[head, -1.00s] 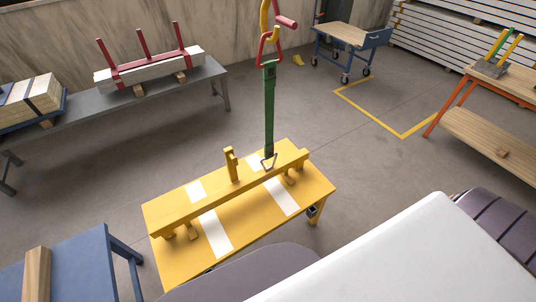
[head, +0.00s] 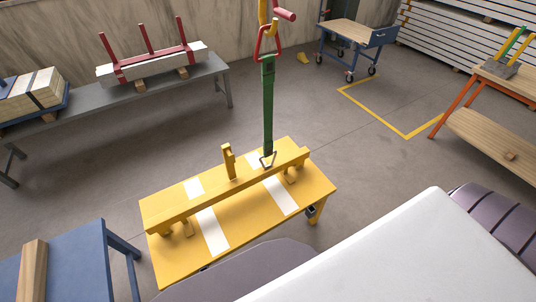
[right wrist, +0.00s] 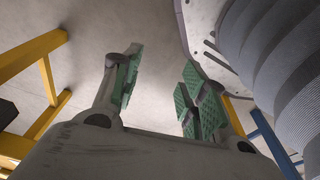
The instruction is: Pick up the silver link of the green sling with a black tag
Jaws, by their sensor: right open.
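The green sling (head: 268,105) hangs upright in the head view from a red link (head: 268,44) on a yellow hook (head: 264,12). A dark patch near its top may be the black tag; it is too small to tell. The silver link (head: 268,159) hangs at the sling's lower end, in front of or beside the yellow beam; I cannot tell if they touch. My right gripper (right wrist: 160,95) shows in the right wrist view with green-padded fingers apart and nothing between them. The sling is not in that view. My left gripper is not in view.
A yellow table (head: 185,248) with white stripes carries the yellow beam (head: 225,192) and an upright post (head: 229,162). A blue table (head: 75,265) stands at lower left, a grey bench (head: 90,105) behind. Open floor lies right of the yellow table.

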